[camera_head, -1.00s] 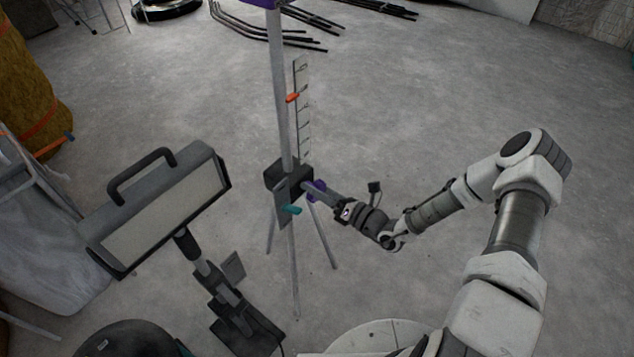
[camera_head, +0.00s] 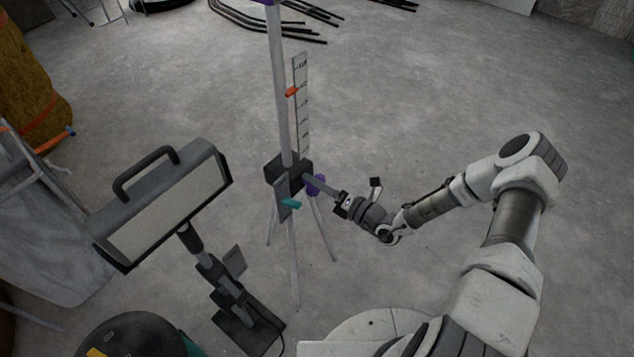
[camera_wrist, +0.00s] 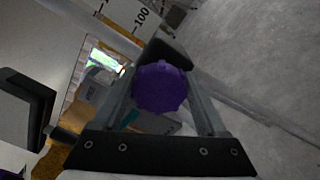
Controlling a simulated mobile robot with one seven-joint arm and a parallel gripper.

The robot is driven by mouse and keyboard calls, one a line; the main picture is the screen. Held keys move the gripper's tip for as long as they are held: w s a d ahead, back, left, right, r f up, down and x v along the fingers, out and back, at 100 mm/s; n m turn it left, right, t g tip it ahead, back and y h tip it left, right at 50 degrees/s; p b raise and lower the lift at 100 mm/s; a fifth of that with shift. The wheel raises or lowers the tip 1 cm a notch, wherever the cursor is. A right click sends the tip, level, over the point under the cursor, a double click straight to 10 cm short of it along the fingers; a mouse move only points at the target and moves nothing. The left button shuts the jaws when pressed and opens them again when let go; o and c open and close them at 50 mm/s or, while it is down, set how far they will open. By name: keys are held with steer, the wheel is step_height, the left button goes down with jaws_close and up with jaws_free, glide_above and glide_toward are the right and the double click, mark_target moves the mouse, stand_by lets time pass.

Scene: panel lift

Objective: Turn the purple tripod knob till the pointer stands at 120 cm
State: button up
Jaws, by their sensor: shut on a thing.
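The purple knob (camera_head: 315,185) sits on the right side of the dark block on the grey tripod (camera_head: 281,120). My gripper (camera_head: 308,181) reaches it from the right. In the wrist view the knob (camera_wrist: 160,88) lies between the two fingers of my gripper (camera_wrist: 165,80), which is shut on it. The white scale strip (camera_head: 300,105) stands upright beside the pole. The orange pointer (camera_head: 291,92) lies against its upper part; its reading is too small to tell. A "100" mark on the scale (camera_wrist: 140,18) shows in the wrist view.
A lamp with a handle (camera_head: 165,200) stands left of the tripod on its own stand. A teal lever (camera_head: 291,204) sticks out below the tripod block. Black rods (camera_head: 280,22) lie on the floor behind. The floor to the right is clear.

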steer(key=o, duration=1.3)
steer(key=p+v, duration=0.2)
steer(key=v, duration=1.5)
steer(key=shift+s, duration=0.2)
steer(key=shift+d, duration=0.15)
